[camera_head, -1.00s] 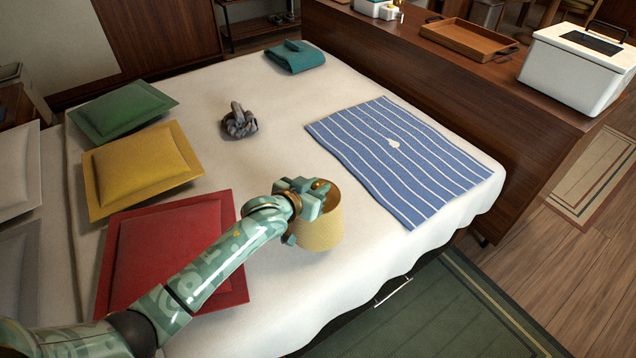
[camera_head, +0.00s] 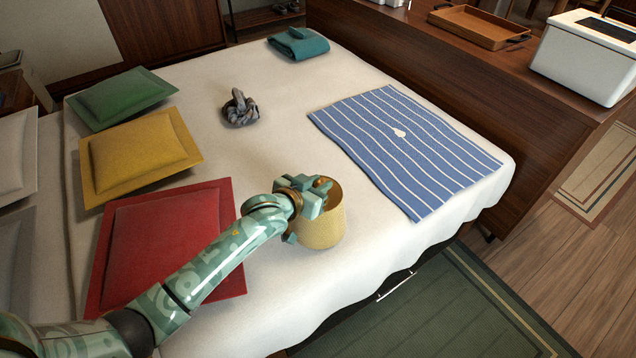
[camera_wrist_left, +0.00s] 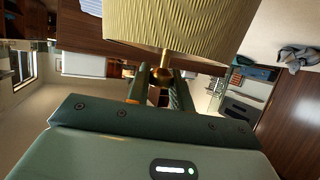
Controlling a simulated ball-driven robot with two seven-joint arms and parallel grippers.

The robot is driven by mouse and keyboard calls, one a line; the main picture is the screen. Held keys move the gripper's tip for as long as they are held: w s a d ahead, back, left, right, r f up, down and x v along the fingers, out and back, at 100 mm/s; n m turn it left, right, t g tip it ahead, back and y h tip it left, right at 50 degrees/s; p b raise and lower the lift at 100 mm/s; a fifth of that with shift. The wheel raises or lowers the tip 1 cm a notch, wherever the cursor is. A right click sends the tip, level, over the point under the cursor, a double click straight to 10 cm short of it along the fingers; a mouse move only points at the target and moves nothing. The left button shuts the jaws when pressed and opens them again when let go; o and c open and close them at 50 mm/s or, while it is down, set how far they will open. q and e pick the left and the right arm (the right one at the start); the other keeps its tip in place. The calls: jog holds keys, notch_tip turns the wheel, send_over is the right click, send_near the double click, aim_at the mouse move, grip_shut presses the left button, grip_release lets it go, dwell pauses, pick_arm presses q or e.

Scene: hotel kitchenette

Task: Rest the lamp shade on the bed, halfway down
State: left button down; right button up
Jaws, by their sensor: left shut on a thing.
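The lamp shade (camera_head: 324,227) is pale yellow and pleated, with a brass-coloured fitting. It is over the near part of the white bed (camera_head: 265,160), to the right of the red pillow. My left gripper (camera_head: 308,203) is shut on the shade's fitting and covers its upper left side. The left wrist view shows the shade (camera_wrist_left: 185,28) large at the top, with its brass stem between my fingers (camera_wrist_left: 162,85). I cannot tell whether the shade's lower rim touches the bed. My right gripper is not in view.
Red (camera_head: 165,245), yellow (camera_head: 140,158) and green (camera_head: 122,98) pillows lie along the bed's left. A grey crumpled cloth (camera_head: 240,108), a teal folded cloth (camera_head: 298,44) and a blue striped towel (camera_head: 410,150) lie on the bed.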

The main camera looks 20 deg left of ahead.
pick_arm(q)
jog(key=shift+f, duration=0.35)
jog(key=c, duration=1.2)
grip_release()
jog(key=shift+o, duration=0.2)
